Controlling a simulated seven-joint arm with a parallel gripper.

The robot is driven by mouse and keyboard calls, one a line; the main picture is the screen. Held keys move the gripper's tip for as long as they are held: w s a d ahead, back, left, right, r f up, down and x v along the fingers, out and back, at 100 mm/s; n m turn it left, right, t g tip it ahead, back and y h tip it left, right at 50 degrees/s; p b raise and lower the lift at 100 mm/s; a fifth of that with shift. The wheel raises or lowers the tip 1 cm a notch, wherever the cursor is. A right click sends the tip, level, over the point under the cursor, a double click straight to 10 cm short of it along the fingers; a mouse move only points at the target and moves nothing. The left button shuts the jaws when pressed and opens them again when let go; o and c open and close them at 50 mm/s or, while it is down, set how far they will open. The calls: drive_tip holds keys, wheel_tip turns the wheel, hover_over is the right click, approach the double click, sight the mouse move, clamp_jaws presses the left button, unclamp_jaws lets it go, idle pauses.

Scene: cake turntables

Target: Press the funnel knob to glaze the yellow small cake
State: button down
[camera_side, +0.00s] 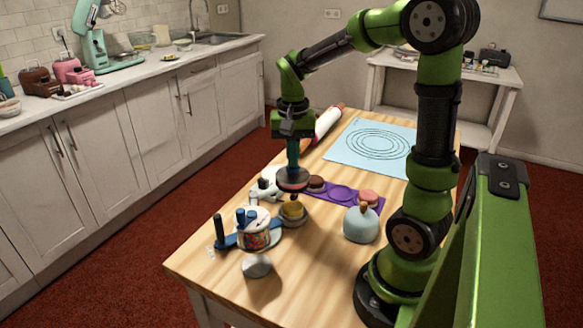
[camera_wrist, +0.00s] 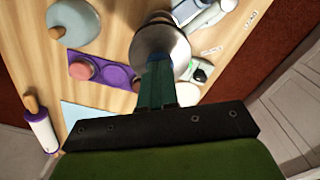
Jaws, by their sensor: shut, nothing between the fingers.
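The yellow small cake (camera_side: 293,210) sits on a small round stand near the middle of the table in the side view. A round metal funnel (camera_side: 292,181) hangs just above it and also shows in the wrist view (camera_wrist: 160,42). My gripper (camera_side: 293,164) points straight down over the funnel, fingers shut and empty. In the wrist view the teal fingertips (camera_wrist: 157,65) lie over the funnel. I cannot tell whether they touch it. The knob is not clearly visible, and the cake is hidden in the wrist view.
A jar with colourful contents (camera_side: 255,236) and blue-handled parts stand front left. A purple tray (camera_side: 343,194) with macarons lies behind the cake. A blue mat (camera_side: 345,157) and a rolling pin (camera_side: 327,122) lie farther back.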

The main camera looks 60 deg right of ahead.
drive_tip(key=shift+f, duration=0.1)
idle(0.4)
drive_tip(key=shift+r, duration=0.45)
drive_tip(key=shift+f, duration=0.45)
idle(1.1)
drive_tip(key=shift+r, duration=3.5)
drive_tip(key=shift+w+d+f, duration=0.1)
drive_tip(key=shift+w, duration=0.05)
drive_tip(key=s+a+n+t+y, duration=0.1)
drive_tip(key=s+a+n+t, duration=0.2)
drive_tip(key=a, duration=0.5)
drive_tip(key=s+a+n+t+y, duration=0.1)
drive_tip(key=s+a+n+t, duration=0.2)
drive_tip(key=a, duration=0.5)
drive_tip(key=shift+s+a+r+n+t, duration=0.2)
drive_tip(key=shift+s+r+n+t, duration=0.3)
drive_tip(key=shift+n, duration=0.5)
